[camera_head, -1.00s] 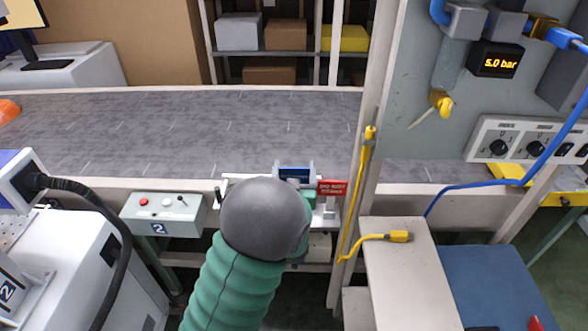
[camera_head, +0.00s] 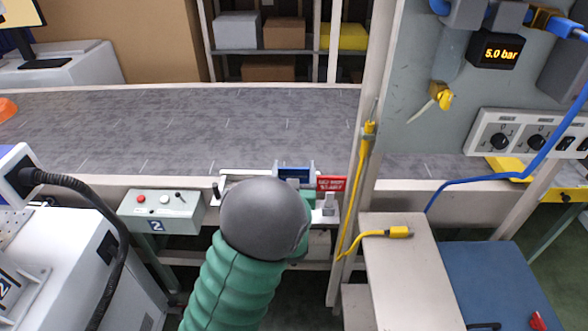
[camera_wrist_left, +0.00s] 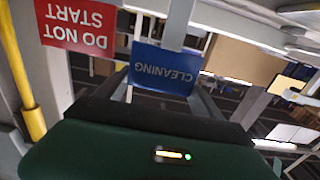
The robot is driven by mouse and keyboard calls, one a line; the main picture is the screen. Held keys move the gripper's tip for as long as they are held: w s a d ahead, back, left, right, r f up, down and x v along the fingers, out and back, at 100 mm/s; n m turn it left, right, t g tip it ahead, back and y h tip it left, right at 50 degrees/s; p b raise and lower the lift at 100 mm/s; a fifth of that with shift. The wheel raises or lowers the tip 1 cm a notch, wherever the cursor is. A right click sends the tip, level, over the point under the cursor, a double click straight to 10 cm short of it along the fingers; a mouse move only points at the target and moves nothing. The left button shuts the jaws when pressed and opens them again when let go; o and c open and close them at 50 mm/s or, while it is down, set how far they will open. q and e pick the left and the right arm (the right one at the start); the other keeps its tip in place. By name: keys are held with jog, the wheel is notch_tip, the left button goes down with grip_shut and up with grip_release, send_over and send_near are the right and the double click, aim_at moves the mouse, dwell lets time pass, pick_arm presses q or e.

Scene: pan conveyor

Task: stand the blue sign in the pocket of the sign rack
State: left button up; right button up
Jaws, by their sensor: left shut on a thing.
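The blue sign (camera_wrist_left: 166,68), lettered CLEANING, appears upside down in the left wrist view. My left gripper (camera_wrist_left: 162,92) is shut on it, with the dark fingers at its near edge. In the head view, my grey wrist and green forearm hide most of this gripper (camera_head: 296,183). A small blue part shows just beyond it, at the front edge of the conveyor. The pale sign rack (camera_head: 328,212) is partly hidden behind my wrist. I cannot tell whether the sign is inside the pocket. My right gripper is in neither view.
A red DO NOT START sign (camera_head: 331,184) stands close to the right of my gripper. A pale upright post (camera_head: 358,150) with a yellow cable is further right. A control box (camera_head: 162,210) is to the left. The grey conveyor (camera_head: 180,125) beyond is mostly clear.

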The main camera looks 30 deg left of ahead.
pick_arm(q)
jog(key=shift+f+b, duration=1.2)
jog(key=shift+f, duration=0.2)
jog(key=o, duration=2)
jog(key=shift+c, duration=0.2)
jog(key=shift+s+d, duration=0.25)
jog(key=shift+s, duration=0.1)
jog(key=p+v, duration=1.3)
jog(key=v, duration=0.3)
